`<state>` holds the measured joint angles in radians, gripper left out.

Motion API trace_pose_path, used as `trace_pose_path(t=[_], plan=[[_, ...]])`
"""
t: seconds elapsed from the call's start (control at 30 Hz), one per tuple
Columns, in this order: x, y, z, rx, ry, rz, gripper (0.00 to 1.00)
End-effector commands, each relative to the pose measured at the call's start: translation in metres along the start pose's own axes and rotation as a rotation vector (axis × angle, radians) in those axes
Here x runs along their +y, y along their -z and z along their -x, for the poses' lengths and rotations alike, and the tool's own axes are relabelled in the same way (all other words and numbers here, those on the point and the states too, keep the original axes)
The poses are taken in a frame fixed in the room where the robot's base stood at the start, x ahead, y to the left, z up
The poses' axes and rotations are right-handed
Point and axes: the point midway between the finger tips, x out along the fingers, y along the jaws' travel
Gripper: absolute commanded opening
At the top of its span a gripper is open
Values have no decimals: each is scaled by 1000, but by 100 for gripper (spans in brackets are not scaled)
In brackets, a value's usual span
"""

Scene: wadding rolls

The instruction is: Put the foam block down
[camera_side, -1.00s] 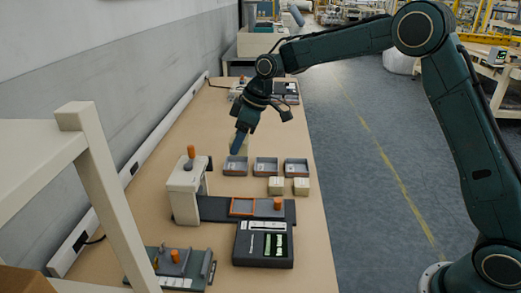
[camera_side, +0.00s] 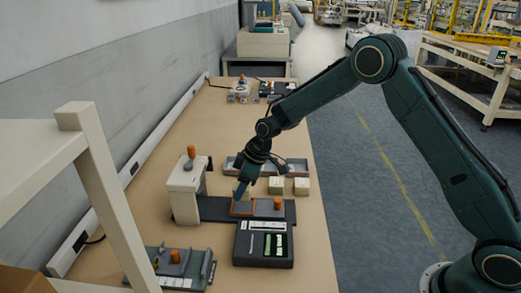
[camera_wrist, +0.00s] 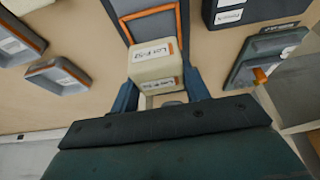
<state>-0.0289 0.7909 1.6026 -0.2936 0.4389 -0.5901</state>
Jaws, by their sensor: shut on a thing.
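A cream foam block (camera_wrist: 153,62) with a lot label sits between the two blue fingers of my gripper (camera_wrist: 160,90) in the wrist view. My gripper is shut on it. In the side view my gripper (camera_side: 241,191) points down at the orange-edged frame (camera_side: 242,212) on a dark board, and the held block is mostly hidden. In the wrist view the frame (camera_wrist: 181,22) lies just beyond the block. Whether the block touches the board is not clear.
Two more cream blocks (camera_side: 276,186) (camera_side: 301,187) stand to the right. Grey trays (camera_side: 297,167) lie behind them. A cream stand with an orange knob (camera_side: 186,192) rises close on the left. A dark scale-like device (camera_side: 263,246) is in front.

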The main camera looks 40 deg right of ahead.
Motion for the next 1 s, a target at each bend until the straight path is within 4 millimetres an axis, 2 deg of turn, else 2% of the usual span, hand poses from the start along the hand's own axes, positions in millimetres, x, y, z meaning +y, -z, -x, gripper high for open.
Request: trace_pose_path(t=[0.27,0.63,1.0], plan=[[0,-2,-4,0,0,0,25],[0,-15,-36,0,0,1,25],[0,-16,-38,0,0,1,25]])
